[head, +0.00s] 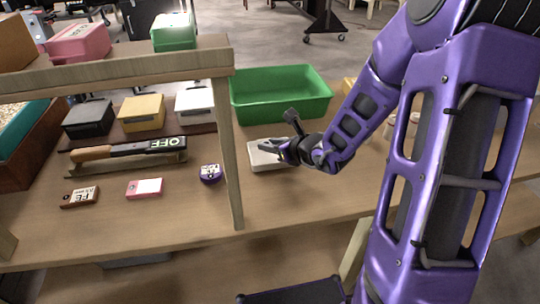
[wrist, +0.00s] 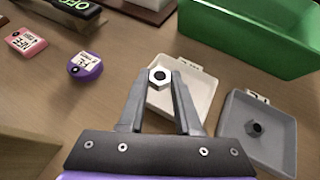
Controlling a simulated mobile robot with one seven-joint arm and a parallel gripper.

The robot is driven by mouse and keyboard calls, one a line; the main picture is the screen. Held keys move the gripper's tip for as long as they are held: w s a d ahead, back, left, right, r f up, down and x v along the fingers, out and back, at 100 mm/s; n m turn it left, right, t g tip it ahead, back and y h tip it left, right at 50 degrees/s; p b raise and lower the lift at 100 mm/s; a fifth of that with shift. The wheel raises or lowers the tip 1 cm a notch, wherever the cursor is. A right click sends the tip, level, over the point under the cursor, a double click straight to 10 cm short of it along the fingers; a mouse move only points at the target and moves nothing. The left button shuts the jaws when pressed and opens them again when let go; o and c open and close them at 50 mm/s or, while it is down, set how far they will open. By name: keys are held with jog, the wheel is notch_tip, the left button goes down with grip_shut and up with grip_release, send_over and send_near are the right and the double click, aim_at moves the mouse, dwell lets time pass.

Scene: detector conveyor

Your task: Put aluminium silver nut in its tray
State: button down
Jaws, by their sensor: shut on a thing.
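A silver hex nut (wrist: 159,78) with a dark hole is held between the fingertips of my gripper (wrist: 161,84) in the wrist view. My gripper is shut on it, above a shallow white tray (wrist: 203,98) that lies on the table behind and below the fingers. The tray's label is too small to read. The white tray (head: 257,163) also shows in the head view, partly covered by my gripper (head: 272,147). The nut cannot be made out there. A grey tray (wrist: 229,135) to the right in the wrist view holds a dark nut (wrist: 255,128).
A green bin (head: 280,98) stands behind the white tray. A wooden post (head: 229,150) rises left of it. A purple tag (head: 210,173), a pink tag (head: 145,188) and a brown tag (head: 80,197) lie left, below a lever marked OFF (head: 150,147).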

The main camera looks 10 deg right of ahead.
aim_at(275, 159)
jog(key=w+d+r, duration=0.2)
jog(key=w+r, duration=0.1)
jog(key=w, duration=0.1)
jog(key=shift+n+y, duration=0.3)
jog(key=shift+n, duration=0.1)
notch_tip(275, 159, down, 9)
jog(key=b, duration=0.4)
jog(key=shift+s+d+f, duration=0.1)
jog(key=shift+s+f, duration=0.05)
jog(key=shift+f, duration=0.05)
jog(key=shift+f+b, duration=0.15)
jog(key=shift+b, duration=0.25)
jog(key=c, duration=0.6)
grip_release()
